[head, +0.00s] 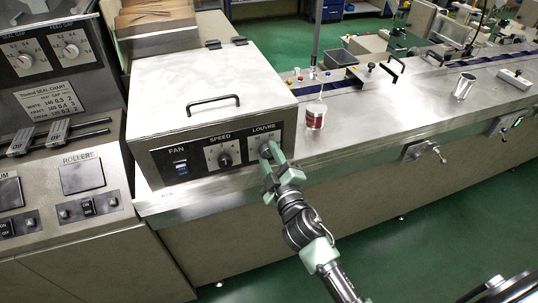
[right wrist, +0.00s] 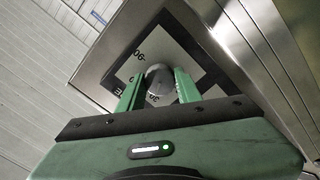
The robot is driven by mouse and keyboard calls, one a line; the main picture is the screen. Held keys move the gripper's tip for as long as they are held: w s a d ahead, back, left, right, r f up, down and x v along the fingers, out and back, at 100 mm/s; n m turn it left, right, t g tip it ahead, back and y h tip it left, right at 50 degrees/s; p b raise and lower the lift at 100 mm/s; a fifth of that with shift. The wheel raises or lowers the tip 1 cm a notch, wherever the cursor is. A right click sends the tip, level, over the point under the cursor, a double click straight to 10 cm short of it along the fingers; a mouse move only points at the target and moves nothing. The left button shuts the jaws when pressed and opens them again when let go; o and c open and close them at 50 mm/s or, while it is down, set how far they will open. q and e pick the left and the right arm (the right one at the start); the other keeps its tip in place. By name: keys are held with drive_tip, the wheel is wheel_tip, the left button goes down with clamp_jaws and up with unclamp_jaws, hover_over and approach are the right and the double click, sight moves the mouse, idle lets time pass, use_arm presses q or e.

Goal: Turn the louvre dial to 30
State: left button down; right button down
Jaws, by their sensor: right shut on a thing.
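The louvre dial (head: 264,150) is a round grey knob at the right end of the dark control panel, under the label LOUVRE. My right gripper (head: 271,152) is shut on it, its green fingers reaching up from below right. In the right wrist view the knob (right wrist: 159,80) sits between the two green fingers (right wrist: 158,88), one on each side. My left gripper is not in view.
The panel also carries a FAN switch (head: 181,168) and a SPEED knob (head: 225,159). Above it is a steel lid with a black handle (head: 213,101). A red and white container (head: 315,116) stands on the steel bench to the right. Floor in front is clear.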

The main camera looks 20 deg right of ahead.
drive_tip(key=shift+n, duration=0.5)
drive_tip(key=c, duration=1)
unclamp_jaws()
drive_tip(key=shift+o, duration=0.2)
drive_tip(key=s+b, duration=0.2)
drive_tip(key=s, duration=0.5)
drive_tip(key=shift+s, duration=0.4)
drive_tip(key=shift+d+f, duration=0.1)
drive_tip(key=shift+f, duration=0.1)
